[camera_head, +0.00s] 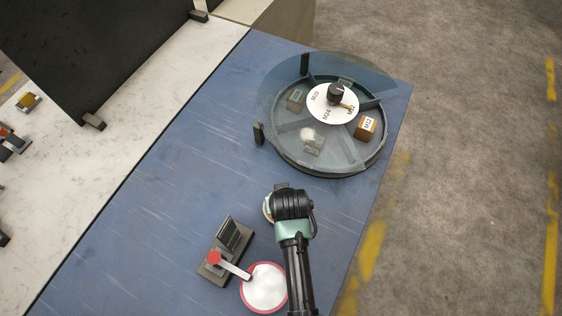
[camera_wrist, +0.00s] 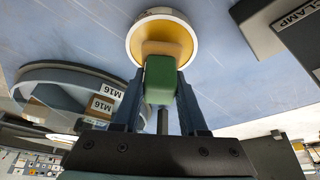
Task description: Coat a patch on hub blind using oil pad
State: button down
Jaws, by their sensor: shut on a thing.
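My gripper (camera_wrist: 160,100) is shut on a green block (camera_wrist: 160,78), which I take for the handle of the oil pad. A tan pad (camera_wrist: 165,48) shows at the block's far end. It lies over a round, white-rimmed dish with a yellow inside (camera_wrist: 184,32); I cannot tell whether they touch. In the head view, the dish's pale rim (camera_head: 267,208) shows partly behind my gripper (camera_head: 280,190). A white disc with a red rim (camera_head: 264,288), possibly the hub blind, lies at the clamp's arm. The disc's right edge is beside my arm.
The clamp (camera_head: 226,250) with a red knob stands left of my arm; its dark body shows in the wrist view (camera_wrist: 285,22). A round, compartmented carousel (camera_head: 290,158) with a clear cover and labelled blocks stands at the back right. The blue table's left-middle (camera_head: 160,190) is clear.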

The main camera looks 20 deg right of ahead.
jog(key=shift+r+p, duration=2.4)
jog(key=shift+r, duration=0.4)
jog(key=shift+f, duration=0.1)
